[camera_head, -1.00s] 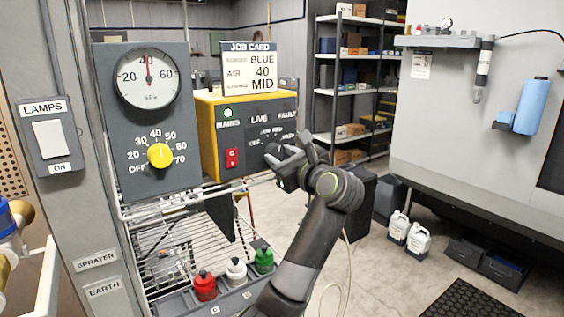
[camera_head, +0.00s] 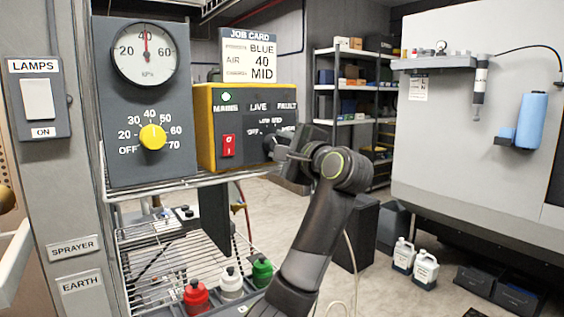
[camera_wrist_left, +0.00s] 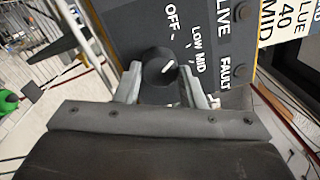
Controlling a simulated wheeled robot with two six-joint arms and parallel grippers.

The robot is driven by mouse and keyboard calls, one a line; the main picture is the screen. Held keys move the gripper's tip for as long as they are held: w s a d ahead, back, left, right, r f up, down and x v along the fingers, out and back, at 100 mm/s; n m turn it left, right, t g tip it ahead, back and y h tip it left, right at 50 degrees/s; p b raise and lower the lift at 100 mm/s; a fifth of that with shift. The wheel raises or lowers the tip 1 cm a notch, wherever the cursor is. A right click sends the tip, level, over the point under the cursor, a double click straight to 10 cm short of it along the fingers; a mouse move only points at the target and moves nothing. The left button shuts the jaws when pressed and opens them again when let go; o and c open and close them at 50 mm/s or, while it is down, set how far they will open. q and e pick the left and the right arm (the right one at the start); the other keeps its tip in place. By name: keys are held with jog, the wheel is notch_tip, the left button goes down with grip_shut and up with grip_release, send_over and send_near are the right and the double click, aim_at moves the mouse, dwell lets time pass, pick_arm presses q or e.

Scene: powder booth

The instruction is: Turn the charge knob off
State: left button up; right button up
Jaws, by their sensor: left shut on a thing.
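The charge knob (camera_wrist_left: 158,68) is a round black knob on the dark front panel of the yellow unit (camera_head: 204,130). In the left wrist view its white pointer line aims roughly toward the LOW mark, with OFF and MID marks around it. My left gripper (camera_wrist_left: 163,86) is shut on the knob, one finger on each side. In the head view my left gripper (camera_head: 277,149) reaches the panel from the right and covers most of the knob. My right gripper is not in view.
A red switch (camera_head: 229,145) is left of the knob. A grey panel (camera_head: 180,90) with a gauge and yellow dial (camera_head: 153,137) stands further left. A job card (camera_head: 249,56) is above the unit. Red, white and green bottles (camera_head: 231,283) stand below.

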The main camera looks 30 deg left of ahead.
pick_arm(q)
jog(key=shift+f+n+b, duration=0.15)
jog(key=shift+n+b, duration=1.9)
jog(key=shift+n, duration=1.25)
jog(key=shift+n+g, duration=0.3)
jog(key=o, duration=1)
